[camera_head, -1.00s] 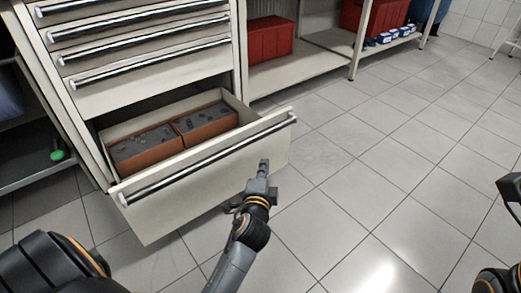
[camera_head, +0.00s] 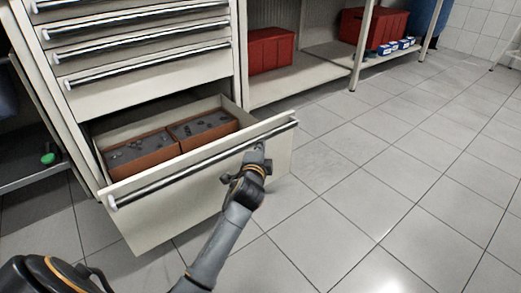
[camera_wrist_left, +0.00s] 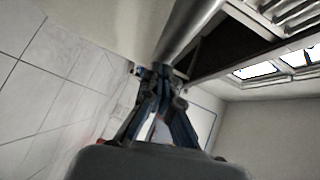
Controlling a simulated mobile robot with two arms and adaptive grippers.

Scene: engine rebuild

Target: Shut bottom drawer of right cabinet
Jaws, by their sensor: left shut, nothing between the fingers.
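The bottom drawer (camera_head: 190,203) of the cream cabinet is pulled well out, with a long metal bar handle (camera_head: 205,164) along its front. Two brown boxes (camera_head: 142,154) with small dark parts lie in it. My left gripper (camera_head: 255,150) is shut and empty, at the right part of the drawer front just under the handle; I cannot tell whether it touches. In the left wrist view the gripper's fingers (camera_wrist_left: 160,90) point toward the drawer front, with the handle (camera_wrist_left: 195,30) close by. My right gripper is not in view.
Closed drawers (camera_head: 145,60) sit above the open one. A shelf (camera_head: 300,76) with red bins (camera_head: 270,49) stands to the right of the cabinet. A dark shelf with a green item (camera_head: 47,158) is at the left. The tiled floor (camera_head: 400,170) at the right is clear.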

